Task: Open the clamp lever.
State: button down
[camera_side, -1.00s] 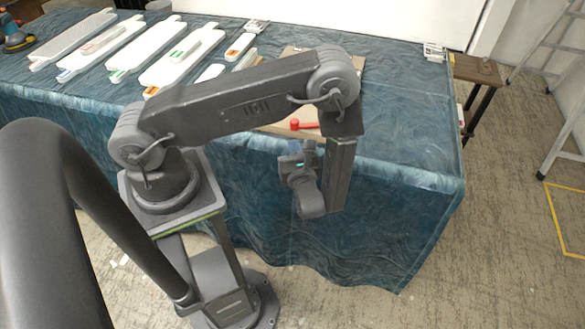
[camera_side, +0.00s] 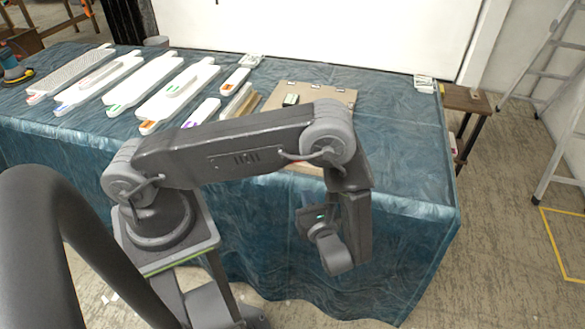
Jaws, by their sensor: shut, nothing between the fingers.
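The board (camera_side: 330,96) lies flat on the blue-covered table, partly behind my forearm. A small red patch (camera_side: 306,165) shows just under my forearm at the board's near edge; it looks like part of the red clamp lever, and the rest is hidden. I cannot tell the lever's angle. My gripper (camera_side: 312,212) is in front of the table's near edge, below and apart from the red patch. It is small and partly covered by my wrist. It is shut and empty.
Several long white trays (camera_side: 180,95) lie at the left of the table. A wooden stool (camera_side: 466,98) and a ladder (camera_side: 550,90) stand at the right.

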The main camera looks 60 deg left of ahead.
jog(key=a, duration=0.4)
jog(key=w+a, duration=0.1)
jog(key=a, duration=0.3)
jog(key=w+a, duration=0.1)
jog(key=a, duration=0.2)
jog(key=shift+w+a+r, duration=0.2)
jog(key=shift+a, duration=0.2)
jog(key=a+m+t, duration=0.1)
jog(key=t, duration=0.1)
jog(key=a+m+t+h, duration=0.1)
jog(key=shift+a+m+t, duration=0.1)
jog(key=shift+m+t, duration=0.2)
jog(key=shift+t, duration=0.1)
jog(key=shift+w+a, duration=0.1)
jog(key=shift+a, duration=0.45)
